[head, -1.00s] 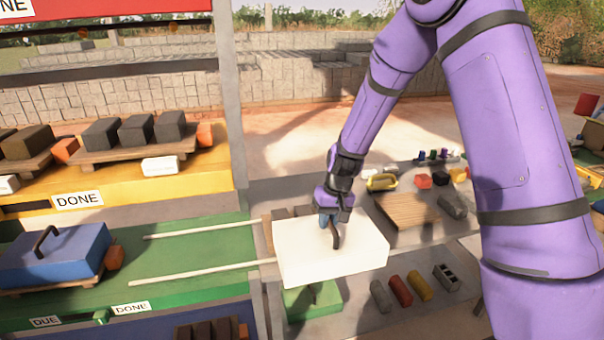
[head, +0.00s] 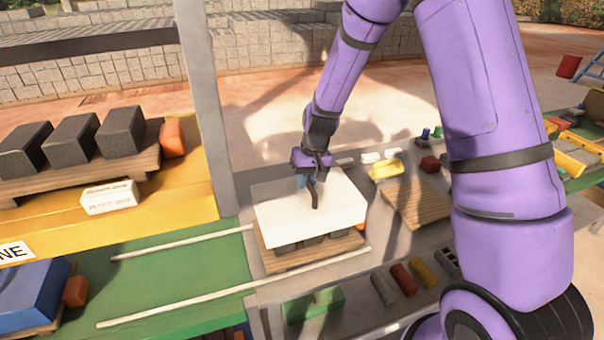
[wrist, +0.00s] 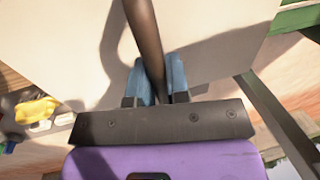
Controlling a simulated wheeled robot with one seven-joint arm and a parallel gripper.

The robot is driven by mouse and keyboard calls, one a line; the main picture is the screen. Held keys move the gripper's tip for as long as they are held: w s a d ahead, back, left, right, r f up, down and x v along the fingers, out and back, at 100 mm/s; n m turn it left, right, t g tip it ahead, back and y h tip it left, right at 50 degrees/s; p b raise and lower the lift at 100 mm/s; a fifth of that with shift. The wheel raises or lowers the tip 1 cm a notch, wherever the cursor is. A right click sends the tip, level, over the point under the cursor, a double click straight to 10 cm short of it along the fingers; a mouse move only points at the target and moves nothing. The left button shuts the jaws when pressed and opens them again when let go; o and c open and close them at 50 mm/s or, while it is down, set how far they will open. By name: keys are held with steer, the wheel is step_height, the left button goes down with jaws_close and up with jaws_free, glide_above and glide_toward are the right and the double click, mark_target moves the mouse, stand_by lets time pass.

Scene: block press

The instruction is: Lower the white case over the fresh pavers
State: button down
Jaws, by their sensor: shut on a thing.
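The white case (head: 308,212) is in the middle of the head view, roughly level above a wooden pallet (head: 300,261). Dark pavers (head: 312,241) show below its near edge on that pallet, so the case covers their tops and upper part; whether it touches them I cannot tell. My gripper (head: 308,181) is shut on the case's dark curved handle (head: 314,196). In the wrist view, the blue fingers (wrist: 155,82) clasp the handle (wrist: 145,35), with the white case top (wrist: 215,50) below.
A blue case (head: 30,292) stands at left on the green shelf (head: 170,278) with two pale rails. Dark blocks on a pallet (head: 85,178) sit on the yellow shelf. A grey post (head: 205,110) stands left of the white case. An empty slatted pallet (head: 418,205) lies to the right.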

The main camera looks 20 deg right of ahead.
mark_target(308, 193)
steer(key=shift+f, duration=3.2)
steer(key=shift+f, duration=0.45)
steer(key=c, duration=1)
jaws_free()
steer(key=r, duration=0.3)
steer(key=d+r, duration=0.1)
steer(key=r, duration=0.3)
steer(key=d+r, duration=0.1)
steer(key=r, duration=0.2)
steer(key=shift+r, duration=0.4)
